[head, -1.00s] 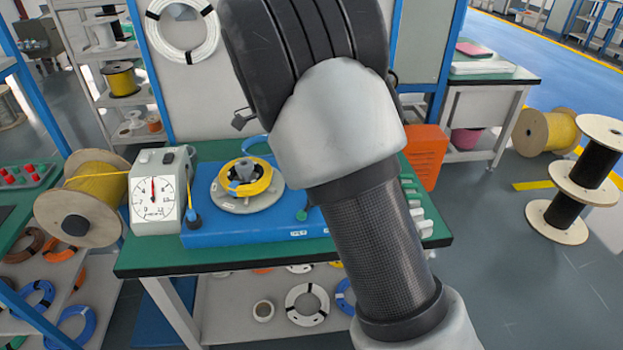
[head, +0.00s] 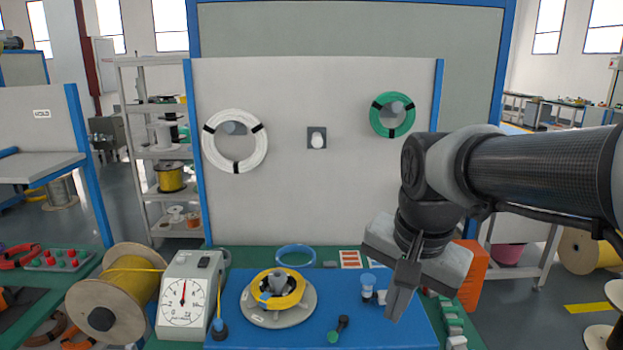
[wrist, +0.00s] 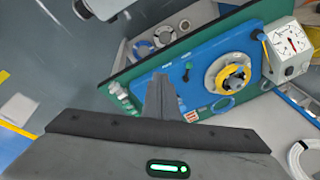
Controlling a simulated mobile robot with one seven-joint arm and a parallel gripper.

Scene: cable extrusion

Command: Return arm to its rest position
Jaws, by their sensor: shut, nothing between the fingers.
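My gripper (head: 403,290) is at the right of the head view, pointing down above the right part of the blue work plate (head: 225,309). Its fingers are together with nothing between them. In the wrist view the shut fingers (wrist: 161,98) show at the middle, in front of the green bench (wrist: 125,77). My arm reaches in from the right edge of the head view, with the forearm about level.
A yellow coil (head: 279,289) sits on a round grey holder on the plate. A dial gauge (head: 184,304) and a cable spool (head: 110,300) stand left. An orange bin (head: 473,272) is behind my gripper. White (head: 235,141) and green (head: 392,115) coils hang on the panel.

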